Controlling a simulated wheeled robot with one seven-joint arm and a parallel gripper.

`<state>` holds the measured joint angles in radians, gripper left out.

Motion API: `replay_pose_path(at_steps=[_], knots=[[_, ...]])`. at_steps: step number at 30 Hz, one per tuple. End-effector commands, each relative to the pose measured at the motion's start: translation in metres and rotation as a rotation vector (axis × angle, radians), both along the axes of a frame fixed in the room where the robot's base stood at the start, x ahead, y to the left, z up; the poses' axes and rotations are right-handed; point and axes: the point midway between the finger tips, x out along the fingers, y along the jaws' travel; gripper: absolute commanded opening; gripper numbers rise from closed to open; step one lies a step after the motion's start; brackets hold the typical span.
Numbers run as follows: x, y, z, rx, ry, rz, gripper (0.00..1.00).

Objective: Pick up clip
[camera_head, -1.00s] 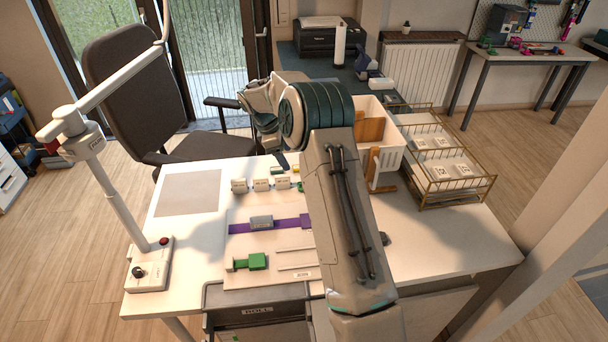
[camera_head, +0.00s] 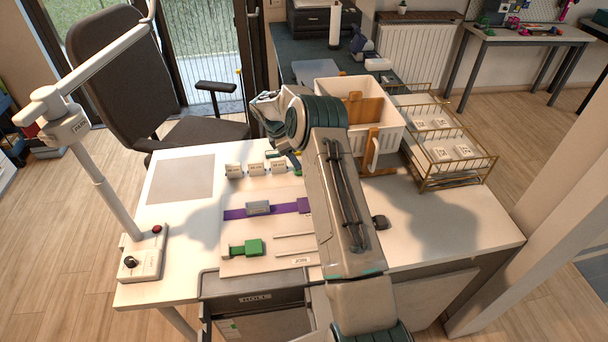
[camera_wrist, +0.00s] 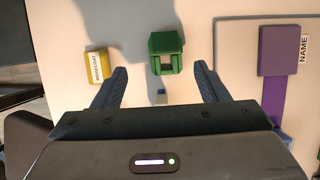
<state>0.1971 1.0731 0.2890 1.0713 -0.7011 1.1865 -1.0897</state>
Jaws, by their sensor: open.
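A green piece with a square opening (camera_wrist: 166,53) lies on the pale surface in the wrist view, between and just ahead of my fingertips. It may be the clip; no label shows on it. My gripper (camera_wrist: 162,72) is open, with one blue-grey finger either side of that piece and apart from it. A yellow labelled block (camera_wrist: 97,66) lies just outside the left finger. A purple block (camera_wrist: 279,50) with a name tag and strap is to the right. In the head view, my wrist hides most of the gripper at the board's far edge.
A white bin (camera_head: 330,91) and a wire rack (camera_head: 455,180) stand to the right.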

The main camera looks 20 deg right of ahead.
Motion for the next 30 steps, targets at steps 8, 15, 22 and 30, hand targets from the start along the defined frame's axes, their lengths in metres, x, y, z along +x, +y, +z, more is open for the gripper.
replay_pose_path(at_steps=[8, 15, 22, 30], knots=[[-0.010, -0.013, -0.025, 0.001, 0.002, -0.001, 0.67], [-0.012, -0.023, -0.047, 0.001, -0.001, -0.001, 0.67], [-0.012, -0.023, -0.046, 0.000, -0.001, 0.000, 0.51], [-0.012, -0.023, -0.046, 0.000, -0.001, 0.000, 0.20]])
